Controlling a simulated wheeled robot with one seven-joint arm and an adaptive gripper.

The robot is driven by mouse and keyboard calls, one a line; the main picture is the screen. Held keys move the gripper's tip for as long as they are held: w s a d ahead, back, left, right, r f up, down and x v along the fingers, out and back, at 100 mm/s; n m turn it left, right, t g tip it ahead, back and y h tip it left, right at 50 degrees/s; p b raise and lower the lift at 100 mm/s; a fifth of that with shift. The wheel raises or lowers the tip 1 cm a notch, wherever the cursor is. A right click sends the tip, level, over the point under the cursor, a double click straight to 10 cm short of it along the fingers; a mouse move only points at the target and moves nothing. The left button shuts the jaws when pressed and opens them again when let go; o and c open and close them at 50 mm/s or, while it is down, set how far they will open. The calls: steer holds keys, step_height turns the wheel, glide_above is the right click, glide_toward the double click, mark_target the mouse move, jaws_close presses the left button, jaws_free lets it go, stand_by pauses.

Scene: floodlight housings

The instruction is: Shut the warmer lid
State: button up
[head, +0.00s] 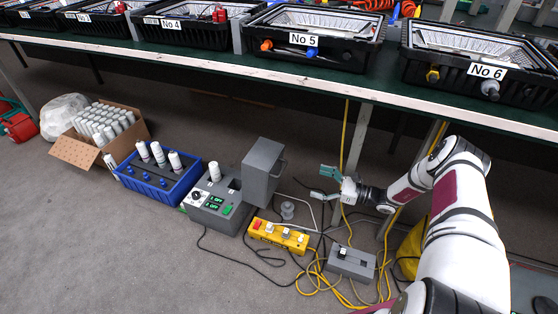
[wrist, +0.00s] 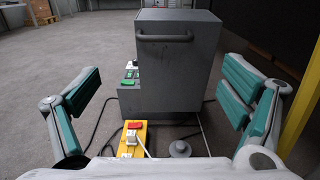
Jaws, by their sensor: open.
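The warmer is a grey box (head: 208,213) on the floor, with a dial, green displays and buttons on its front. A white-capped tube (head: 214,172) stands in its top. Its grey lid (head: 263,172) stands upright, open, at the right side of the box. In the wrist view the lid (wrist: 178,75) faces me with a dark bar handle (wrist: 165,37) near its top edge. My gripper (head: 325,184) is open and empty, to the right of the lid and apart from it. In the wrist view its teal fingers (wrist: 163,85) are spread on either side of the lid.
A yellow power strip (head: 278,236) with loose cables and a small grey weight-like piece (head: 288,210) lie near the warmer. A grey switch box (head: 351,262) sits to the right. A blue crate (head: 160,180) stands left. The bench (head: 220,66) with floodlight housings overhangs behind.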

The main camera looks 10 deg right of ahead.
mark_target(282, 170)
steer(key=b+x, duration=0.2)
steer(key=x, duration=0.5)
steer(key=b+x, duration=0.2)
steer(key=x, duration=0.5)
steer(key=shift+w+f, duration=0.1)
steer(key=shift+w, duration=0.25)
